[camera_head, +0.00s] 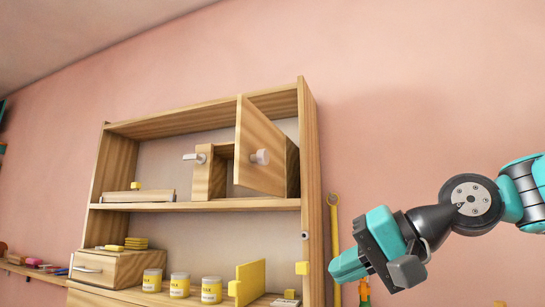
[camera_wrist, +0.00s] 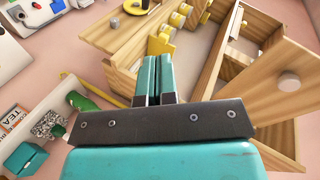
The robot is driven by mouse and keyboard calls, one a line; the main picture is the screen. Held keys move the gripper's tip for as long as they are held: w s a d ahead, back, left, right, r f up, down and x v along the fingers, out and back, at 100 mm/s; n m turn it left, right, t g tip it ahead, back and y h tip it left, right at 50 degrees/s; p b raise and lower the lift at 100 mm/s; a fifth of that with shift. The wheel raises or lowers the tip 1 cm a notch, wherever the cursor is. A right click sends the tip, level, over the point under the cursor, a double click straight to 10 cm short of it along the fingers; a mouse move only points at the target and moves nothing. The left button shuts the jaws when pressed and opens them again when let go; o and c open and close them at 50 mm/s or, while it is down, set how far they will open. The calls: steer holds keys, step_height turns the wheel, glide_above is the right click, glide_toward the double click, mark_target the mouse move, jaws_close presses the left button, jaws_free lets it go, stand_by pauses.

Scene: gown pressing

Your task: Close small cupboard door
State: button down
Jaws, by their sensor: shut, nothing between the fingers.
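The small cupboard (camera_head: 203,172) sits on the upper shelf of a wooden cabinet. Its wooden door (camera_head: 258,170) stands open, swung outward, with a pale round knob (camera_head: 260,157) on the face turned to the head camera. In the wrist view a wooden panel (camera_wrist: 270,115) with a round knob (camera_wrist: 289,80) is at the right and looks like this door. My gripper (camera_head: 345,268) is at the lower right of the head view, outside the cabinet's right side, below and apart from the door. Its fingers (camera_wrist: 159,72) are together and empty in the wrist view.
A handle-like grey piece (camera_head: 194,157) sticks out beside the cupboard. The lower shelf holds yellow-labelled jars (camera_head: 180,286), a yellow panel (camera_head: 250,284) and a drawer box (camera_head: 110,268). A yellow wrench (camera_head: 335,240) hangs on the wall by the cabinet's right side (camera_head: 309,180).

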steer(key=w+d+r+m+t+y, duration=0.1)
steer(key=w+d+r+m+y, duration=0.15)
steer(key=r, duration=0.95)
steer(key=y+p, duration=0.1)
steer(key=y, duration=0.2)
glide_toward(267, 156)
steer(key=shift+m+g, duration=0.35)
steer(key=shift+g, duration=0.05)
steer(key=p+x, duration=0.1)
steer(key=x, duration=0.1)
steer(key=p+x, duration=0.3)
steer(key=x, duration=0.1)
steer(key=shift+w+a+r+p, duration=0.15)
steer(key=shift+a+r+p, duration=0.1)
steer(key=shift+a+p, duration=0.1)
steer(key=shift+w+a+f, duration=0.15)
steer(key=shift+a, duration=0.2)
